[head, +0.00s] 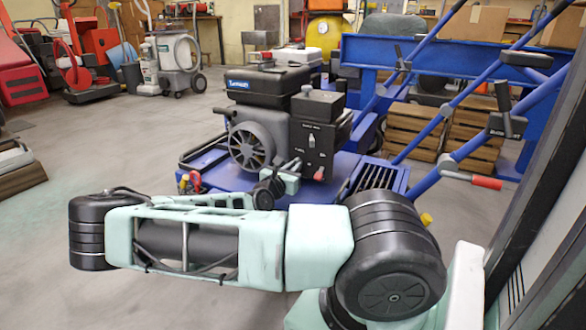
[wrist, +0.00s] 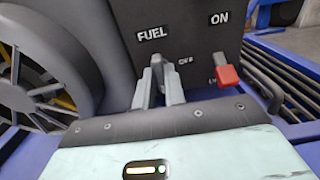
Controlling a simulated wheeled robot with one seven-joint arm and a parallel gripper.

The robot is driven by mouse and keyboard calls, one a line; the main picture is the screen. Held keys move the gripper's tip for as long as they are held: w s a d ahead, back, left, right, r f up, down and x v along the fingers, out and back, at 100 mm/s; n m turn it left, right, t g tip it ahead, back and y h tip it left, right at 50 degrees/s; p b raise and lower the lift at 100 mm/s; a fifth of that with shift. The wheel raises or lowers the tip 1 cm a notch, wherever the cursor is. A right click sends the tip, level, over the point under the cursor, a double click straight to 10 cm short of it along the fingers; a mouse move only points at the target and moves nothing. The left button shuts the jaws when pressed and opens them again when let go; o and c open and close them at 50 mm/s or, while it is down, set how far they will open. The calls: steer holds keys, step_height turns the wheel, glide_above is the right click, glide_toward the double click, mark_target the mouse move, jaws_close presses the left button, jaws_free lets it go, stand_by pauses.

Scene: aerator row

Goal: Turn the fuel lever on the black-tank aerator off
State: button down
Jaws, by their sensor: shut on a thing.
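The black-tank aerator (head: 268,86) stands ahead, with a blue deck and a dark engine. Its dark control panel (head: 318,140) faces me and carries small white labels. In the wrist view, the grey fuel lever (wrist: 159,62) sits just below the FUEL label on the panel (wrist: 193,40). My gripper (wrist: 160,82) is shut on the lever, with one finger on each side; the fingers hide its lower part. In the head view, my gripper (head: 292,168) reaches the panel's lower left, and the lever is too small to make out.
A red-tipped switch (wrist: 229,77) sits just right of my fingers, below the ON label. The engine's round fan housing (head: 252,146) is close on the left. Blue handlebars (head: 445,122) rise at the right. Open floor (head: 120,135) lies to the left.

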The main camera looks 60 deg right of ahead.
steer(key=shift+r+n+p, duration=0.4)
steer(key=shift+p, duration=1.8)
steer(key=n+p, duration=0.1)
steer(key=p, duration=0.4)
steer(key=shift+p, duration=0.7)
steer(key=n+p, duration=0.1)
steer(key=p, duration=0.2)
steer(key=shift+f, duration=0.1)
steer(key=n+p, duration=0.2)
steer(key=p, duration=0.1)
steer(key=shift+f+n, duration=0.15)
steer(key=shift+n, duration=0.15)
steer(key=n+p, duration=0.3)
steer(key=n, duration=0.3)
steer(key=shift+f, duration=0.15)
steer(key=n, duration=0.6)
steer(key=shift+f+p, duration=0.15)
steer(key=shift+p, duration=0.15)
steer(key=shift+n, duration=0.4)
steer(key=shift+a, duration=0.1)
